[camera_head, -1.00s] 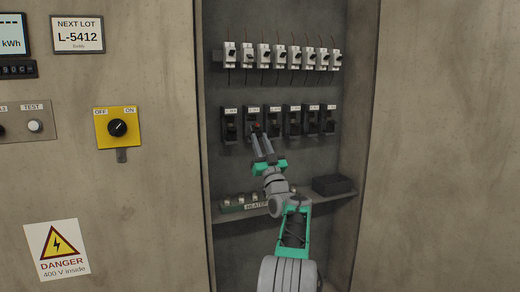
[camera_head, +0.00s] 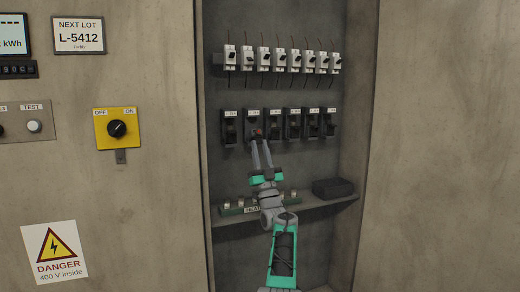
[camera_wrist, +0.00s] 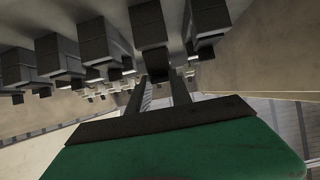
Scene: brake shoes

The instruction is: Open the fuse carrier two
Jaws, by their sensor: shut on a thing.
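A row of dark fuse carriers with white labels sits in the open cabinet. Fuse carrier two (camera_head: 252,123), second from the left, has a small red part showing near its lower front. My gripper (camera_head: 260,139) reaches up from below, its fingertips shut on the lower front of that carrier and hiding part of it. In the wrist view, my two fingers (camera_wrist: 162,82) point up to a dark carrier block (camera_wrist: 150,22). The exact grip and the carrier's tilt are hard to tell.
Neighbouring carriers one (camera_head: 230,127) and three (camera_head: 275,125) stand close on both sides. A row of white breakers (camera_head: 280,60) is above. Cabinet side walls bound the space.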

